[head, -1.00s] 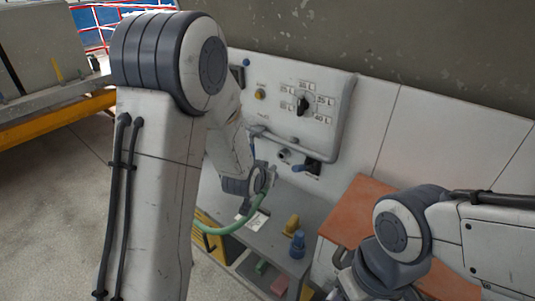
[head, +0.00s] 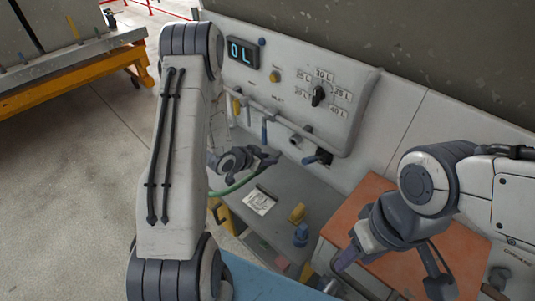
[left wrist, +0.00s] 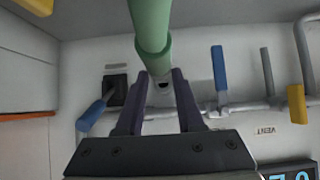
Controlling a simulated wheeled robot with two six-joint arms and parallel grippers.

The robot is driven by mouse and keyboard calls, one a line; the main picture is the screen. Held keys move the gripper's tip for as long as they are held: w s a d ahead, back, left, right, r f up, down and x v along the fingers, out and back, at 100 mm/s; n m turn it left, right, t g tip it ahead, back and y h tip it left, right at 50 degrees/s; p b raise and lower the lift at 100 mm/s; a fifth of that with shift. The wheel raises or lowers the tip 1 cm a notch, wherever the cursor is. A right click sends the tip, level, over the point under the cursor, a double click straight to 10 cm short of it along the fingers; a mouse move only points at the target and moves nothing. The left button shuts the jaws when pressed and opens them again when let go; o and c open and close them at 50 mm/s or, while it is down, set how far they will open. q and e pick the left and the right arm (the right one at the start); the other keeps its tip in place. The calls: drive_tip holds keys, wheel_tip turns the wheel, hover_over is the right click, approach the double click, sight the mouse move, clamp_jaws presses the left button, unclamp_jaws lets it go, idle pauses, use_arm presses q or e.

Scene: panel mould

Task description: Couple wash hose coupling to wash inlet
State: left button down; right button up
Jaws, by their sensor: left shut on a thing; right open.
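My left gripper (head: 268,161) is shut on the end of a green hose (head: 238,186) in front of the panel. In the left wrist view the green hose (left wrist: 152,25) runs down from the top to a coupling (left wrist: 160,86) between the two dark fingers. In the head view the coupling is mostly hidden by the gripper. A short grey pipe stub (head: 295,140), which looks like the wash inlet, sticks out of the panel to the upper right of the gripper, apart from it. My right gripper (head: 392,272) is open and empty over the orange-topped bench.
The panel (head: 357,92) carries a dial (head: 318,95), a "0 L" display (head: 242,52) and a black valve with a blue handle (head: 312,158). A grey shelf (head: 282,188) below holds a paper sheet (head: 260,201), a yellow piece (head: 297,212) and a blue piece (head: 301,235).

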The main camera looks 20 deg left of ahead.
sight(279, 152)
use_arm(q)
drive_tip(key=shift+s+a, duration=0.1)
drive_tip(key=shift+s, duration=0.05)
drive_tip(key=shift+w+d, duration=0.35)
drive_tip(key=shift+w, duration=0.55)
drive_tip(key=shift+w+d, duration=0.3)
drive_tip(key=shift+w, duration=0.6)
drive_tip(key=shift+w+d, duration=0.35)
drive_tip(key=shift+w, duration=0.55)
drive_tip(key=shift+b, duration=0.3)
drive_tip(key=shift+w, duration=0.15)
drive_tip(key=shift+w+d, duration=0.15)
drive_tip(key=shift+w, duration=0.15)
drive_tip(key=shift+w+d, duration=0.3)
drive_tip(key=shift+w, duration=0.45)
drive_tip(key=shift+w+d, duration=0.25)
drive_tip(key=shift+w, duration=0.45)
